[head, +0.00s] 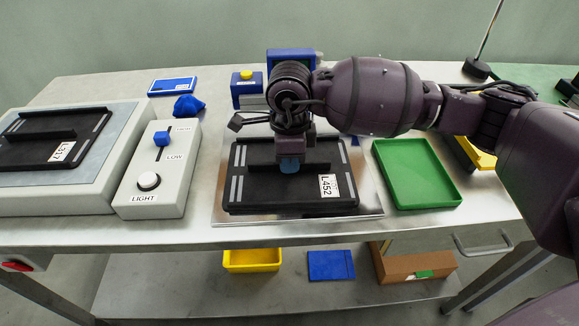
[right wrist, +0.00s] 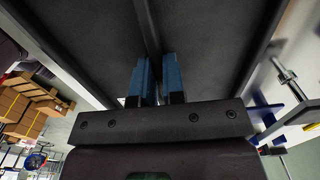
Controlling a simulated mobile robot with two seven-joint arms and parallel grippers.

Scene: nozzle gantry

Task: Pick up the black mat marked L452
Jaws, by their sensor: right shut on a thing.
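The black mat marked L452 (head: 290,196) is in the middle of the table in the head view, over a shiny metal plate (head: 370,198). It has a raised rib across it, pale stripes near its short sides and a white L452 label at its right. My right gripper (head: 290,164) comes down from above and is shut on the rib near its middle. In the right wrist view, the blue fingers (right wrist: 158,80) stand on both sides of the rib of the mat (right wrist: 205,35). I cannot tell whether the mat touches the plate. My left gripper is not in view.
A second black mat marked L317 (head: 30,150) lies on a grey light box (head: 110,150) at the left. A control box (head: 158,178) with a blue slider stands beside it. A green tray (head: 418,173) is at the right. Blue items (head: 188,106) lie behind.

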